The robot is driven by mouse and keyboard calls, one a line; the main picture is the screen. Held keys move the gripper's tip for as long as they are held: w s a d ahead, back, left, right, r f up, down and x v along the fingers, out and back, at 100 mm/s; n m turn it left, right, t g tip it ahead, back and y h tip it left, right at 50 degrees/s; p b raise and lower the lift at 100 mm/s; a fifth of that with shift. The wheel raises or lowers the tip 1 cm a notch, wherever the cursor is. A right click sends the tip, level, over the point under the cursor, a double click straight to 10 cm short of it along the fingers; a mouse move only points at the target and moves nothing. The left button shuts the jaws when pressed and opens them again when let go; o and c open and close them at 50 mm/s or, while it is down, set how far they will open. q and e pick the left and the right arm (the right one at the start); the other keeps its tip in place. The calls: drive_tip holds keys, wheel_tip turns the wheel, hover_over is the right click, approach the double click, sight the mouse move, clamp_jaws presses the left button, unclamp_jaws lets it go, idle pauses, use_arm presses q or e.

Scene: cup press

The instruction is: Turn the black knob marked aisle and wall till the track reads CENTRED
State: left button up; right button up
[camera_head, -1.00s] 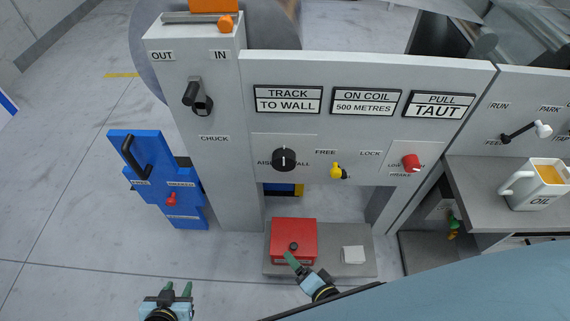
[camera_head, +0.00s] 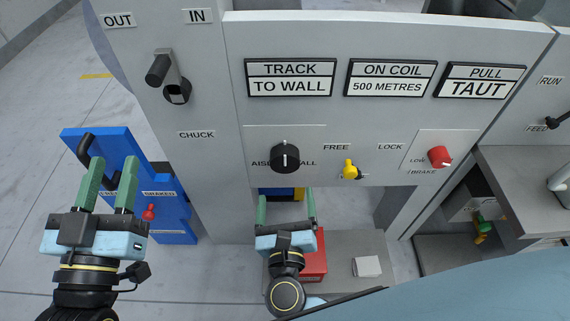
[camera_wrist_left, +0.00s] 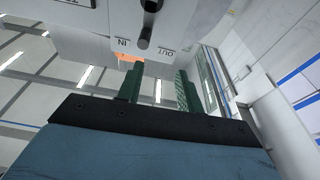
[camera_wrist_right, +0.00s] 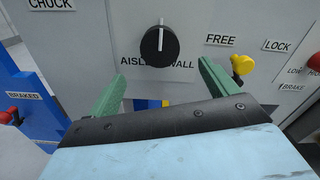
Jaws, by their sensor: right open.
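The black knob (camera_head: 285,157) sits on the grey panel between the words AISLE and WALL, its white pointer line upright. It also shows in the right wrist view (camera_wrist_right: 160,46), beyond the fingertips. The track sign (camera_head: 290,77) reads TRACK TO WALL. My right gripper (camera_head: 286,198) is open and empty, just below the knob and apart from it; its fingers also show in the right wrist view (camera_wrist_right: 162,82). My left gripper (camera_head: 112,165) is open and empty at the left, in front of the blue unit. Its fingers show in the left wrist view (camera_wrist_left: 160,75).
A yellow lever (camera_head: 349,168) by FREE and LOCK and a red brake knob (camera_head: 439,156) lie right of the black knob. A chuck lever (camera_head: 160,70) is at upper left. A red box (camera_head: 315,262) stands low behind my right gripper. The blue unit (camera_head: 175,205) is at left.

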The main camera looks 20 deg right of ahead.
sight(285, 165)
use_arm(q)
drive_tip(key=r+t, duration=0.1)
drive_tip(key=s+r+t+h+b, duration=0.1)
drive_tip(key=r+t, duration=0.1)
drive_tip(key=s+r+t+b, duration=0.1)
drive_tip(key=shift+s+r, duration=0.15)
drive_tip(key=shift+r, duration=0.2)
use_arm(e)
drive_tip(key=x, duration=1)
drive_tip(key=shift+w+f, duration=0.1)
drive_tip(key=shift+w, duration=0.15)
drive_tip(key=c, duration=1)
drive_tip(key=shift+n+p, duration=0.6)
drive_tip(key=shift+p, duration=0.05)
drive_tip(key=shift+n+p, duration=0.95)
drive_tip(key=shift+n, duration=0.25)
drive_tip(key=shift+n+p, duration=0.75)
drive_tip(key=shift+n, duration=0.25)
use_arm(q)
wheel_tip(285, 165, down, 15)
drive_tip(key=w+a+g+y, duration=0.1)
drive_tip(key=a+g+y, duration=0.1)
drive_tip(key=g, duration=0.9)
drive_tip(key=shift+a+y, duration=0.2)
drive_tip(key=shift+y, duration=0.6)
